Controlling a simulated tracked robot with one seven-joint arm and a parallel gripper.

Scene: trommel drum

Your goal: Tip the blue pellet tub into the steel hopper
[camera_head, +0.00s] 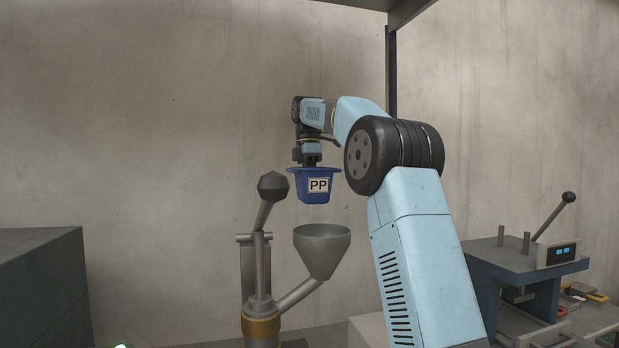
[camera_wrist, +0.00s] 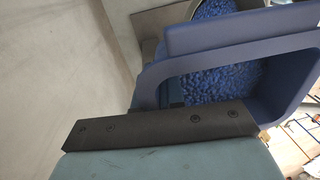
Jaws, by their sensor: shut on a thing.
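The blue pellet tub (camera_head: 318,198), with a white PP label, hangs upright in the head view, a little above the steel hopper and apart from it. My gripper (camera_head: 309,164) points down and is shut on the tub at its top. The steel hopper (camera_head: 322,250) is a grey funnel on a slanted pipe, its mouth facing up; its inside is mostly hidden. In the wrist view the tub (camera_wrist: 240,48) fills the upper right, with blue pellets inside it. A dark finger of my gripper (camera_wrist: 160,123) lies against the tub's edge.
A lever with a dark knob (camera_head: 272,187) rises just left of the hopper, close to the tub. A dark grey cabinet (camera_head: 45,285) stands at the left. A blue-grey bench machine with a lever (camera_head: 520,262) stands at the right. The wall behind is bare.

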